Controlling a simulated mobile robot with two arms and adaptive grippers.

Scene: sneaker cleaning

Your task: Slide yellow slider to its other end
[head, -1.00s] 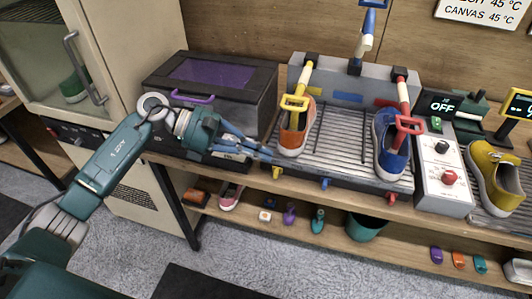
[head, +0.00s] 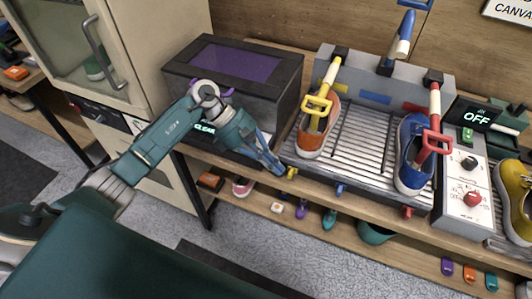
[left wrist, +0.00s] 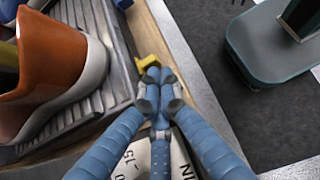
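The yellow slider (head: 291,173) is a small tab on the front edge of the washing tray (head: 330,172), near its left corner, below the orange sneaker. In the left wrist view the yellow slider (left wrist: 148,64) sits just beyond my fingertips, partly covered by them. My left gripper (head: 277,168) is beside it on its left, with its fingers drawn together; in the left wrist view the gripper (left wrist: 158,88) looks shut, its tips at or against the tab. I cannot tell whether they touch it. My right gripper is not in view.
An orange sneaker (head: 312,138) and a blue sneaker (head: 413,160) stand on the tray. A blue slider (head: 340,189) and a red slider (head: 407,212) are farther right on the front edge. A black box (head: 277,83) stands behind my left arm.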

